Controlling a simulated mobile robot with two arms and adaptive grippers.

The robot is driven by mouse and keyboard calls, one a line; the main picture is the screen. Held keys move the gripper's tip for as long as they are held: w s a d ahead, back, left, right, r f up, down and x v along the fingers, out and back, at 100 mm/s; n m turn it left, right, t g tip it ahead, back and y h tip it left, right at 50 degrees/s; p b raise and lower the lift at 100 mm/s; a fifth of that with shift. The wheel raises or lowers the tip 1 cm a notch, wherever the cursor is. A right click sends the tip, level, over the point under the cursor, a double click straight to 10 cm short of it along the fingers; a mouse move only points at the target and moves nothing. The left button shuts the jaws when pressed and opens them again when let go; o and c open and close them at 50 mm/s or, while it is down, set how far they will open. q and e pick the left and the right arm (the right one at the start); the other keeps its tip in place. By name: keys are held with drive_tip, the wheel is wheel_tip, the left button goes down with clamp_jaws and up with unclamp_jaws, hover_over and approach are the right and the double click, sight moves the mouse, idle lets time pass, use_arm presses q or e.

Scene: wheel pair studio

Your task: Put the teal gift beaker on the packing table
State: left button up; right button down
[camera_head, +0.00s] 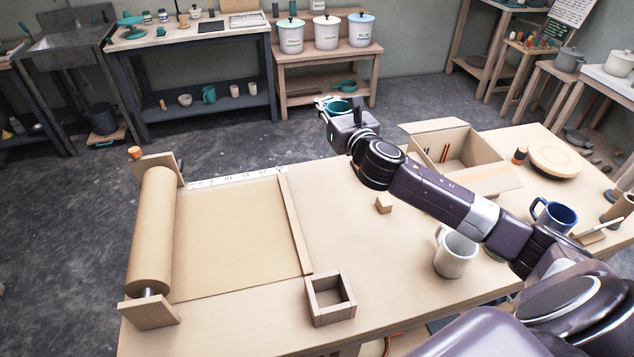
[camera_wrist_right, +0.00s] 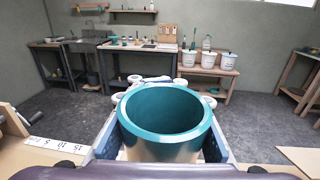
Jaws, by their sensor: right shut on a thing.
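The teal beaker (camera_wrist_right: 165,110) is upright in the right wrist view, with a teal inside and rim and a tan lower outside. My right gripper (camera_head: 338,108) is shut on it, with a finger at each side of the beaker in the right wrist view. In the head view only the teal top of the beaker (camera_head: 339,105) shows past the gripper. It is held up in the air and appears past the back edge of the packing table (camera_head: 345,235). My left gripper is not in view.

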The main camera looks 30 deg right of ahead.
drive_tip(key=shift+f+b, duration=1.85)
drive_tip(key=shift+f, duration=6.8)
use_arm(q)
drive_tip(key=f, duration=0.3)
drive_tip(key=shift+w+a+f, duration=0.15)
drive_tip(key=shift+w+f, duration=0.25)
use_arm(e)
drive_tip(key=c, duration=2.4)
unclamp_jaws()
drive_tip(key=shift+f, duration=0.1)
drive_tip(key=o, duration=0.9)
drive_tip(key=shift+s+a, duration=0.1)
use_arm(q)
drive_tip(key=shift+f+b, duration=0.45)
use_arm(e)
drive_tip(key=s, duration=0.4)
drive_tip(key=s+a, duration=0.1)
drive_tip(key=s, duration=0.6)
drive_tip(key=shift+s+a+r, duration=0.25)
drive_tip(key=shift+s+r, duration=0.05)
drive_tip(key=shift+s, duration=0.1)
